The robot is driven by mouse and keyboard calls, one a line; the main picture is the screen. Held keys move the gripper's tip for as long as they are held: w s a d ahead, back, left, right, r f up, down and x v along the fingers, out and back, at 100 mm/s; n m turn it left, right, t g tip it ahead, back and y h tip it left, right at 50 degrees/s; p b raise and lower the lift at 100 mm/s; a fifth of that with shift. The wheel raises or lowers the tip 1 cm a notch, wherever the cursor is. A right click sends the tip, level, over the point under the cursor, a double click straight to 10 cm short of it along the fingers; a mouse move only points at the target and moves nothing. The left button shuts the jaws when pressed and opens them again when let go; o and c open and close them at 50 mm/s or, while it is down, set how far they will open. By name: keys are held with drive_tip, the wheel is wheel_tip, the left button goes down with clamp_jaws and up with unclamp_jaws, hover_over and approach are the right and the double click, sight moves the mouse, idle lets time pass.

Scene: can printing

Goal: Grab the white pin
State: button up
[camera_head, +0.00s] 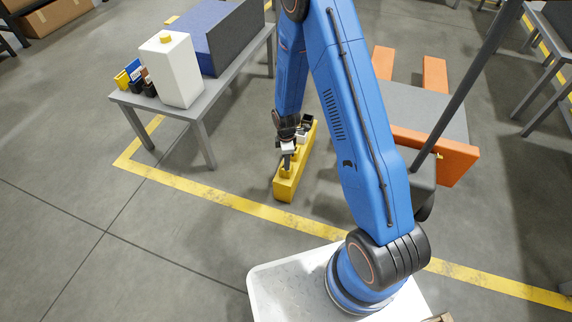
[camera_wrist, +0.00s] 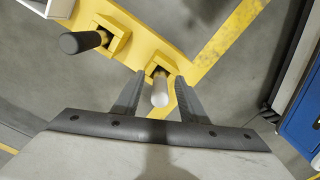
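The white pin (camera_wrist: 160,91) stands in a square socket of the yellow holder (camera_wrist: 192,25). In the wrist view my gripper (camera_wrist: 159,82) has one finger on each side of the pin, with a visible gap on both sides. The gripper is open and empty. In the head view my gripper (camera_head: 287,158) is at the near end of the yellow holder (camera_head: 291,188), and the white pin is too small or hidden to make out clearly there.
A black pin (camera_wrist: 82,42) stands in another socket of the holder, left of the white one. A grey table (camera_head: 208,103) at the upper left bears a white container (camera_head: 175,75) and a blue box (camera_head: 215,35). An orange-and-grey structure (camera_head: 440,150) stands right of my arm.

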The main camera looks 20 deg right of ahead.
drive_tip(key=shift+f, duration=0.4)
drive_tip(key=shift+c, duration=0.6)
clamp_jaws()
drive_tip(key=shift+r, duration=0.15)
